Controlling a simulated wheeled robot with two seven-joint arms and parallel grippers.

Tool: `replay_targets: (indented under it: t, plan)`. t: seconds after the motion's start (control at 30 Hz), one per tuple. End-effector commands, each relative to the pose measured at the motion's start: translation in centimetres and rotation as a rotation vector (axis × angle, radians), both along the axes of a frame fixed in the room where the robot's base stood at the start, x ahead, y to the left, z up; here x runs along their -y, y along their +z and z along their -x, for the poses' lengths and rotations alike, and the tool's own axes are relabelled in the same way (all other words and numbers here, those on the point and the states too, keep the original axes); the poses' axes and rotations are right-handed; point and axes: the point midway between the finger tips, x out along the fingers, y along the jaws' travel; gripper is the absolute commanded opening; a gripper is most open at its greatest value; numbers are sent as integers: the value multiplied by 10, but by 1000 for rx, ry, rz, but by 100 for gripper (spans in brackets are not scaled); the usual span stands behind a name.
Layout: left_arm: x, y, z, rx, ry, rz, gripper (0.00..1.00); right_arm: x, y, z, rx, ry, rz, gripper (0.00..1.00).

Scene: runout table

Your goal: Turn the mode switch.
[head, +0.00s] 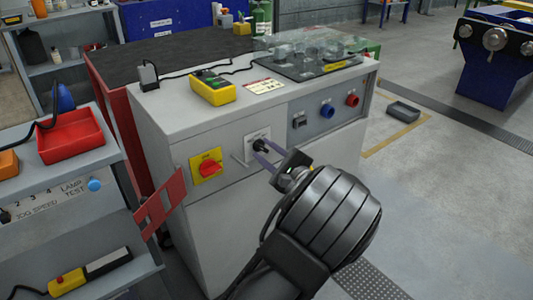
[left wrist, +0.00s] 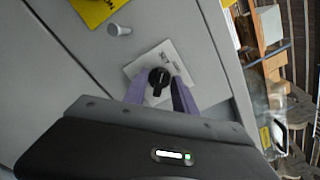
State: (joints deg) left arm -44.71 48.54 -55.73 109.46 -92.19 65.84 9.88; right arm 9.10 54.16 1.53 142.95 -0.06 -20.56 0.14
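The mode switch is a small black knob (head: 259,146) on a white label plate (head: 250,134) on the front of the grey cabinet (head: 215,230). My left gripper (head: 264,153) reaches it from the front right, its two purple fingers spread. In the left wrist view the knob (left wrist: 159,79) sits between the fingertips of my left gripper (left wrist: 158,88), with a gap showing on its left side; the right finger is close to it, and I cannot tell whether it touches. The plate (left wrist: 181,62) shows behind. My right gripper is not in view.
A red rotary switch on a yellow plate (head: 206,166) is left of the knob, with a grey peg (left wrist: 119,30) between. Blue (head: 327,111) and red (head: 352,100) knobs are to the right. A shelf with a red bin (head: 70,137) stands left.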

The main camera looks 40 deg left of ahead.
Motion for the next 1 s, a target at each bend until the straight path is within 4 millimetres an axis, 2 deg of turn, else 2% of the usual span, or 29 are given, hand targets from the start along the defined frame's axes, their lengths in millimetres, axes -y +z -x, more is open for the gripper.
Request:
replay_targets:
  t: [0.2,0.6,1.0]
  plan:
    - [0,0,0,0,0,0,32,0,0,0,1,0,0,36]
    - [0,0,0,0,0,0,0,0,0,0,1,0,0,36]
    - [0,0,0,0,-1,1,0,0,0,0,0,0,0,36]
